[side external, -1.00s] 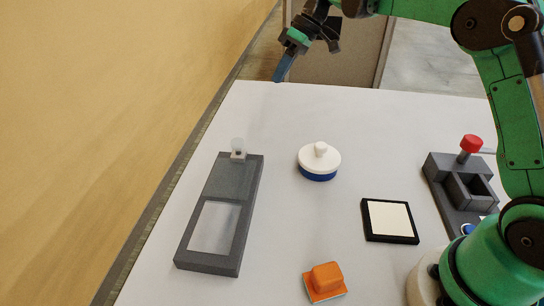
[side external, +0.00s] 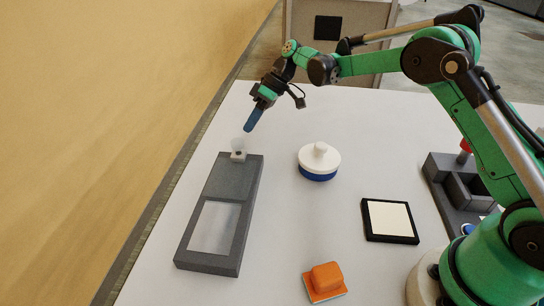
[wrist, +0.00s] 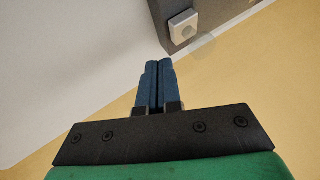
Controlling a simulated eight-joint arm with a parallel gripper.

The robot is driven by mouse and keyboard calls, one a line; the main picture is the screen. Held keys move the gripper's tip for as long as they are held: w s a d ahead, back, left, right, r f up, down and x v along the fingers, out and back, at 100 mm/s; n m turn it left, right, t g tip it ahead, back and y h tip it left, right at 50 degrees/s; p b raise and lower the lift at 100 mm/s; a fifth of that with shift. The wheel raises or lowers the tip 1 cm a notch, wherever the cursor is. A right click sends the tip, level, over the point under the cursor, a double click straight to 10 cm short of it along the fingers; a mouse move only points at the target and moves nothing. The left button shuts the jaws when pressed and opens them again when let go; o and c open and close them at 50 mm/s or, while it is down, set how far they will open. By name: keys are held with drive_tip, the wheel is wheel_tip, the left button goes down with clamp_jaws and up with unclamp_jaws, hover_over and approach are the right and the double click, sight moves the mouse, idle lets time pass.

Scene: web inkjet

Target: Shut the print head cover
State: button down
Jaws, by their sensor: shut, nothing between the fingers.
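A long dark grey unit (side external: 232,181) lies on the white table, with a pale window panel in its near half. At its far end sits a small white block (side external: 238,156) with a translucent cover-like piece (side external: 237,144) standing up from it, apparently the raised print head cover. My gripper (side external: 250,127) is shut and empty, its blue fingers pointing down just above and right of this piece in the side view. In the wrist view, the shut fingers (wrist: 158,65) point toward the white block (wrist: 184,27), and the faint translucent piece (wrist: 203,43) shows beside it. Contact is not visible.
A white-topped blue round object (side external: 319,161), a black-framed cream pad (side external: 390,220) and an orange block (side external: 326,279) stand right of the unit. A grey fixture (side external: 452,185) with a red knob is partly behind my arm. A tan wall runs along the left.

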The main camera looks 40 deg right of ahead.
sight(237, 184)
drive_tip(key=shift+s+a, duration=0.6)
drive_tip(key=shift+a, duration=0.35)
drive_tip(key=shift+s+a, duration=0.15)
drive_tip(key=s+a, duration=0.8)
